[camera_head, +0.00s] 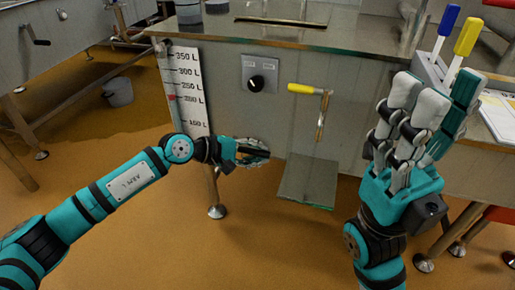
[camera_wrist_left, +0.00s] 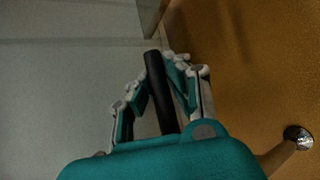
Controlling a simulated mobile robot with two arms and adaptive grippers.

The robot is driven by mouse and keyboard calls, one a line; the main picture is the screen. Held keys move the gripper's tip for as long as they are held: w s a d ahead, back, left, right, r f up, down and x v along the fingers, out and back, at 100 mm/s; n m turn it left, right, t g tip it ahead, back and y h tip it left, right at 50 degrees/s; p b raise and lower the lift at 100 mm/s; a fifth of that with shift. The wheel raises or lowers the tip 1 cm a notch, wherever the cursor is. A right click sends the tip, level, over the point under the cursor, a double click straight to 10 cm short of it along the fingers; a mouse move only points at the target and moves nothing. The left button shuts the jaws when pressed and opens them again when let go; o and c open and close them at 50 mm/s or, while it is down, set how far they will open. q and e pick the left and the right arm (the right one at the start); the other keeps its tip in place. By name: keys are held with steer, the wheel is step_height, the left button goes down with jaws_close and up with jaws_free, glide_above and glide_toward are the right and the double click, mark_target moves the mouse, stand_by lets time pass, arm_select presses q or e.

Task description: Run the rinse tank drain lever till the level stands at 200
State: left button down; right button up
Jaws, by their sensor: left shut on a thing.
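The rinse tank's steel front (camera_head: 225,110) carries a white level scale (camera_head: 185,80) marked in litres. A small red marker (camera_head: 172,97) on the scale's left edge stands at about the 200 mark. My left gripper (camera_head: 252,153) is shut on a black lever handle low on the tank front. In the left wrist view the black lever handle (camera_wrist_left: 158,85) runs between the fingers of the left gripper (camera_wrist_left: 160,95). The lever's pivot is hidden. My right gripper (camera_head: 438,98) is open and empty, its fingers pointing up, at the right.
A round black knob (camera_head: 257,83) on a grey plate and a yellow-handled valve (camera_head: 306,89) are on the tank front, above a greenish panel (camera_head: 307,182). Blue and yellow handles (camera_head: 467,37) stand behind my right gripper. A bucket (camera_head: 118,92) stands at the left on open floor.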

arm_select(q)
steer(key=shift+f, duration=0.2)
steer(key=c, duration=1.2)
jaws_free()
steer(key=shift+c, duration=0.2)
steer(key=shift+r, duration=0.1)
steer(key=v, duration=1.2)
